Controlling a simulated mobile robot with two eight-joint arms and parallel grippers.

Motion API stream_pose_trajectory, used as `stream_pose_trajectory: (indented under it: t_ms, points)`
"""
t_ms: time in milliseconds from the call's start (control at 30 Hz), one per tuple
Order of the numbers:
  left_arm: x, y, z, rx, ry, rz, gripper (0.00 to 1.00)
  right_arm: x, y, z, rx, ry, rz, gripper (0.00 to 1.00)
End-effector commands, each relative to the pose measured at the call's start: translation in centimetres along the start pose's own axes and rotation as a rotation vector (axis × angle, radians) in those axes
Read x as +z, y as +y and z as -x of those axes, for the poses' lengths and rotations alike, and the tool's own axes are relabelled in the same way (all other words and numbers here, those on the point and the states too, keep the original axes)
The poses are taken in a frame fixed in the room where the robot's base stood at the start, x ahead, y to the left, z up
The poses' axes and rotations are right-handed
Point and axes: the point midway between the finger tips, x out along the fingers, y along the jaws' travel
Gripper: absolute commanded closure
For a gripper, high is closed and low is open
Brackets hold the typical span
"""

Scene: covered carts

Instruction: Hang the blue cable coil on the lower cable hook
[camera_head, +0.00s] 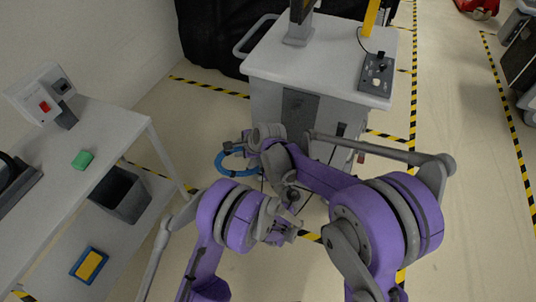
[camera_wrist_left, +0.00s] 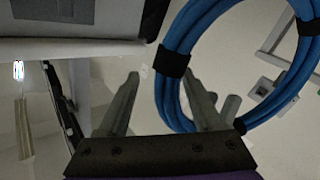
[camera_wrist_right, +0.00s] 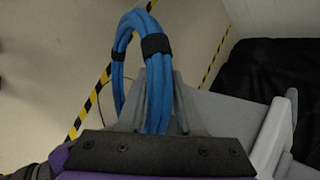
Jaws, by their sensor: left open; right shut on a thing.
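The blue cable coil (camera_head: 225,170) hangs in front of the cart's left side in the head view, with black bands around it. My right gripper (camera_head: 238,147) is shut on the coil's upper part; the right wrist view shows the coil (camera_wrist_right: 158,75) between the fingers. My left gripper (camera_head: 288,230) is low in front of the cart, partly hidden by its arm. In the left wrist view its fingers (camera_wrist_left: 163,85) are apart and empty, and the coil (camera_wrist_left: 178,45) appears beyond the right finger. I cannot make out the lower cable hook.
The white cart (camera_head: 315,60) stands ahead with a control box (camera_head: 377,75) on top. A grey table (camera_head: 115,122) at left carries a green block (camera_head: 83,160). A dark bin (camera_head: 122,193) sits below it. Open floor lies right of the cart.

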Motion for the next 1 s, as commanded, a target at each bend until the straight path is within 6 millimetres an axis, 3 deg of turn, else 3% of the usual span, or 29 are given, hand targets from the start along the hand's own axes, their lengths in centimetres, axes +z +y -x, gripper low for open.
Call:
stream_pose_trajectory:
  t_ms: [367,733,1000]
  points:
    - [-0.01,0.02,-0.62,0.0,0.0,0.0,0.33,0.01,-0.03,0.02,-0.001,0.0,0.0,1.0]
    - [0.0,0.16,-0.56,0.004,0.0,-0.001,0.98,0.13,0.04,-0.02,0.001,-0.003,-0.001,1.0]
    - [0.08,0.43,-0.47,0.01,-0.003,-0.002,1.0,0.4,0.12,-0.07,0.003,-0.007,-0.002,1.0]
